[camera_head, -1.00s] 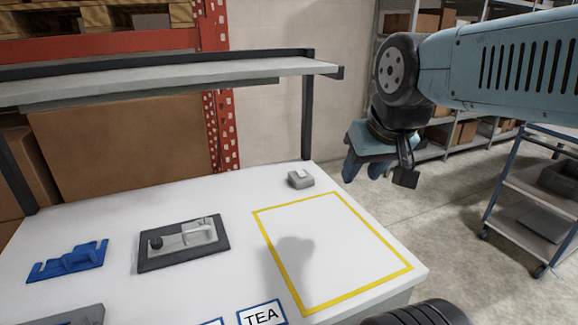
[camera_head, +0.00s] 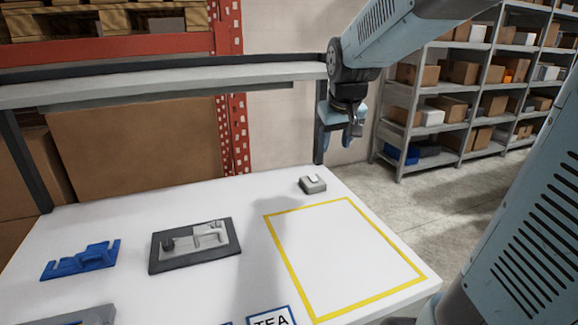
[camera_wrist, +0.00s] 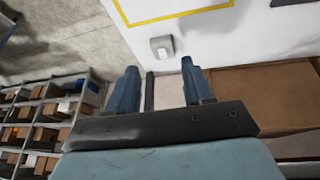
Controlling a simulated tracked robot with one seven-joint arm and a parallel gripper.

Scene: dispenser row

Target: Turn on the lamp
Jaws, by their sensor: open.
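A small grey box with a pale rocker on top, which looks like a switch (camera_head: 313,184), sits at the back right of the white table (camera_head: 225,205). It also shows in the wrist view (camera_wrist: 162,46), just beyond my fingertips and between their lines. My gripper (camera_head: 340,122) hangs above and slightly right of the switch in the head view, apart from it. In the wrist view my gripper (camera_wrist: 160,66) has its two blue fingers spread with nothing between them. No lamp is clearly recognisable in these frames.
A yellow outlined area (camera_head: 345,255) on the table is empty. A grey device on a dark plate (camera_head: 194,244) and a blue holder (camera_head: 80,262) lie to the left. A raised shelf (camera_head: 160,90) spans the back, with its post (camera_head: 319,135) near my gripper.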

